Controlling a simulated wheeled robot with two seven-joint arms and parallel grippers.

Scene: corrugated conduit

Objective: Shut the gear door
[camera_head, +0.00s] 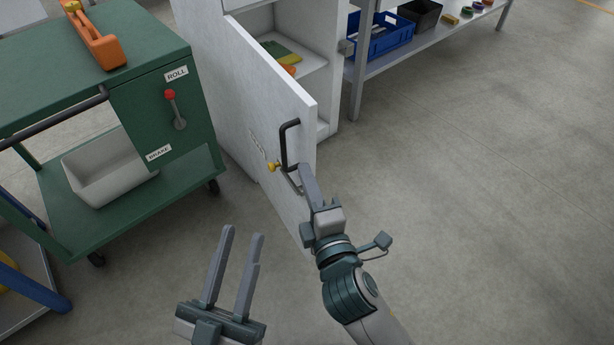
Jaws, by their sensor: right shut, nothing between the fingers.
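The gear door (248,108) is the white door of a white cabinet (325,85). It stands open, swung out toward me, with shelves showing behind it. A black bar handle (285,146) and a yellow knob (273,167) are on its outer face near the free edge. My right gripper (306,172) is shut and empty. Its fingers are at the door's free edge, just below the handle; I cannot tell if they touch it. My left gripper (243,235) is open and empty, low in front of the door, over the floor.
A green cart (190,80) with a red-knobbed lever (174,107) and a grey bin (105,175) stands left of the door. A grey bench (400,52) with a blue crate (378,38) stands right of the cabinet. The floor at right is clear.

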